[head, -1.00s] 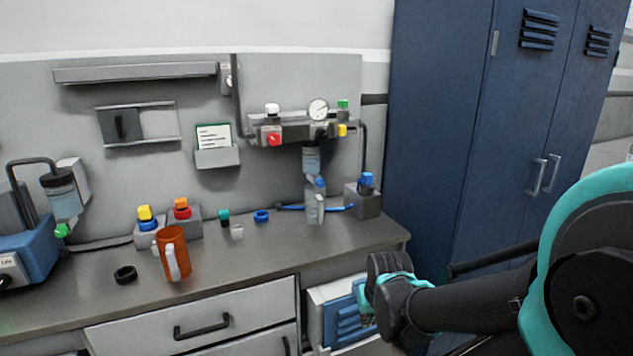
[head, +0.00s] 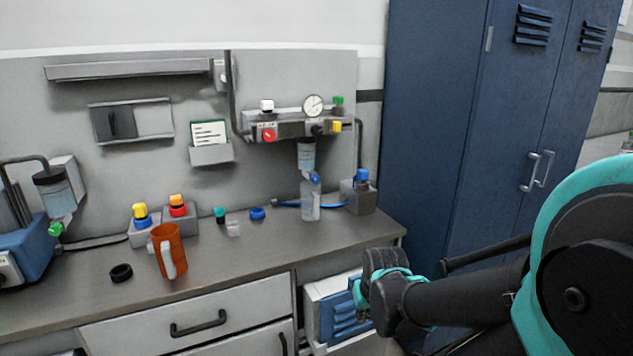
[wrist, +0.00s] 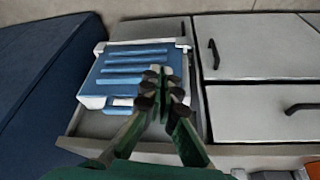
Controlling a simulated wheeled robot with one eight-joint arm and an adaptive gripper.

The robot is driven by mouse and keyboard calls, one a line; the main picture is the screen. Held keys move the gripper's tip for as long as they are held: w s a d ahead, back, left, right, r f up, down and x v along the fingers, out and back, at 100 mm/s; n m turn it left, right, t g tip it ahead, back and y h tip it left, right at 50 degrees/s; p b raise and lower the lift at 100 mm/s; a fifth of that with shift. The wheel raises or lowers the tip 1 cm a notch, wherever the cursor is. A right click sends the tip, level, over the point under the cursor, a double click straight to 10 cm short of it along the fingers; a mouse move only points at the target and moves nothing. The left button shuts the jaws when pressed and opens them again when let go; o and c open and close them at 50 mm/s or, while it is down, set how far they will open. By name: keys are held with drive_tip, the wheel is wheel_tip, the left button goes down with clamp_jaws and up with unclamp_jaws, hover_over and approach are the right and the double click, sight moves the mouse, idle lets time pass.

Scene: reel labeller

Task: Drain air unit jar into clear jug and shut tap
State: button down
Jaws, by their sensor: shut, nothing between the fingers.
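The air unit jar (head: 306,155) hangs under the grey regulator block with the round gauge (head: 313,105) on the back panel. A blue tap (head: 314,178) shows just below the jar. The clear jug (head: 311,205) stands upright on the bench beneath it, its top close to the tap. I cannot tell the tap's setting or how much liquid the jar or jug holds. My gripper (wrist: 160,85) is shut and empty. It is low in front of the bench, above the blue case in the open lower bay, well away from jug and tap.
An orange jug (head: 171,252) and a black ring (head: 121,273) stand on the bench at left. Blue lockers (head: 470,120) stand at right. The bench front (head: 250,255) is clear.

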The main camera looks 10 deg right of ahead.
drive_tip(key=c, duration=2.2)
unclamp_jaws()
drive_tip(key=shift+o, duration=1.4)
drive_tip(key=shift+w+a, duration=0.25)
drive_tip(key=o, duration=0.7)
drive_tip(key=w+a+r+n+y, duration=0.1)
drive_tip(key=w+a, duration=0.1)
drive_tip(key=w+a+r+n+t+y, duration=0.1)
drive_tip(key=w+a, duration=0.1)
drive_tip(key=w+a+r+n+t+y, duration=0.1)
drive_tip(key=w, duration=0.1)
drive_tip(key=shift+w+a+r+y, duration=0.3)
drive_tip(key=shift+w+a+y, duration=0.05)
drive_tip(key=shift+a+y, duration=0.05)
drive_tip(key=shift+o, duration=0.2)
drive_tip(key=w+a+r+n+t+y, duration=0.2)
drive_tip(key=w+r+t, duration=0.1)
drive_tip(key=w+r, duration=0.2)
drive_tip(key=shift+w+a, duration=0.2)
drive_tip(key=shift+w, duration=0.4)
drive_tip(key=t, duration=0.8)
approach(317, 180)
drive_tip(key=shift+n, duration=0.4)
drive_tip(key=x, duration=0.9)
drive_tip(key=shift+w+a, duration=0.1)
drive_tip(key=shift+c, duration=0.5)
clamp_jaws()
